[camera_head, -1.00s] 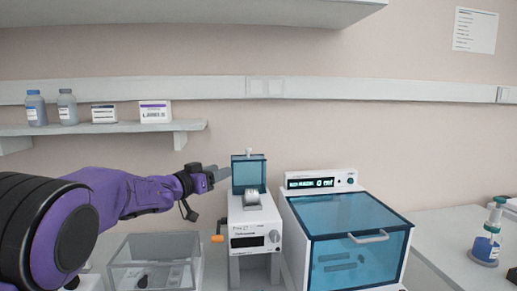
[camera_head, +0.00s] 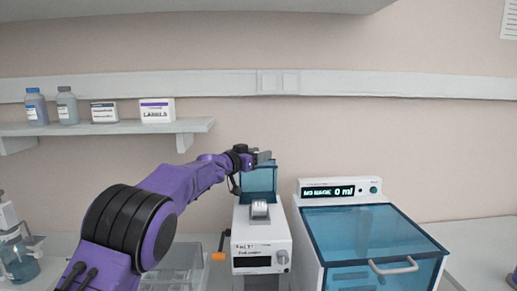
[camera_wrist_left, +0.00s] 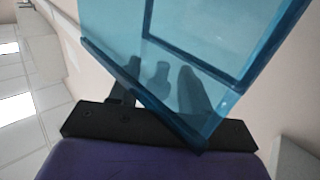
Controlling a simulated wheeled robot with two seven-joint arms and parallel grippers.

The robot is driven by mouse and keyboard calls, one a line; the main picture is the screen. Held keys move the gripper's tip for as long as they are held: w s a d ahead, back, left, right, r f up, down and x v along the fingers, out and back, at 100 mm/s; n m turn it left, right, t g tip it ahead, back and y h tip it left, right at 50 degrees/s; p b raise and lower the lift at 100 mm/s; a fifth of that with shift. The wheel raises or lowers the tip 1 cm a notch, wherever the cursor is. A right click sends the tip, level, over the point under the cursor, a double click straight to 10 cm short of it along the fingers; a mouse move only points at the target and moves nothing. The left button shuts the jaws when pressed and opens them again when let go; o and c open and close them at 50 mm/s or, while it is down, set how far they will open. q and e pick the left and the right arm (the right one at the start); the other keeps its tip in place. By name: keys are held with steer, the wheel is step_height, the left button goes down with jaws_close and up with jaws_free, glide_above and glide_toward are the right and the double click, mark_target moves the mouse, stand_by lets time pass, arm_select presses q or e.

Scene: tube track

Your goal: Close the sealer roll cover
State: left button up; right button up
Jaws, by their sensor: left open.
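The sealer (camera_head: 258,245) is a white box with an orange crank handle (camera_head: 218,257) on its left side and a label roll (camera_head: 260,209) on top. Its translucent blue roll cover (camera_head: 258,181) stands open and upright at the back. My left gripper (camera_head: 263,157) is open at the cover's top edge, coming in from the left. In the left wrist view the cover (camera_wrist_left: 205,35) fills the upper middle, and the gripper's fingers (camera_wrist_left: 175,88) show dimly through it. I cannot tell whether they touch it. My right gripper is not in view.
A larger white machine with a blue lid (camera_head: 370,235) and a display stands close on the sealer's right. A clear box (camera_head: 180,270) is at its left, partly behind my left arm. A wall shelf (camera_head: 100,133) with bottles and boxes is at the upper left.

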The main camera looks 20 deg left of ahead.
arm_select(q)
steer(key=shift+w, duration=0.15)
steer(key=shift+s+a+r, duration=0.1)
steer(key=shift+s+r, duration=0.3)
steer(key=shift+s, duration=0.35)
steer(key=c, duration=0.3)
jaws_close()
steer(key=shift+f+b, duration=0.15)
steer(key=shift+b, duration=0.15)
steer(key=s+d+m+t+h+b, duration=0.1)
steer(key=s+m+b, duration=0.1)
steer(key=b, duration=0.4)
steer(key=s+d+m+t+h+b, duration=0.1)
steer(key=s+d+m+b, duration=0.1)
steer(key=b, duration=0.5)
steer(key=s+d+f+m+t+h+b, duration=0.1)
steer(key=s+m+b, duration=0.1)
steer(key=s+b, duration=0.2)
steer(key=shift+s+d+t+h+b, duration=0.3)
steer(key=shift+h+b, duration=0.1)
steer(key=shift+b, duration=1.3)
steer(key=shift+s+r+m, duration=0.15)
steer(key=shift+m, duration=0.15)
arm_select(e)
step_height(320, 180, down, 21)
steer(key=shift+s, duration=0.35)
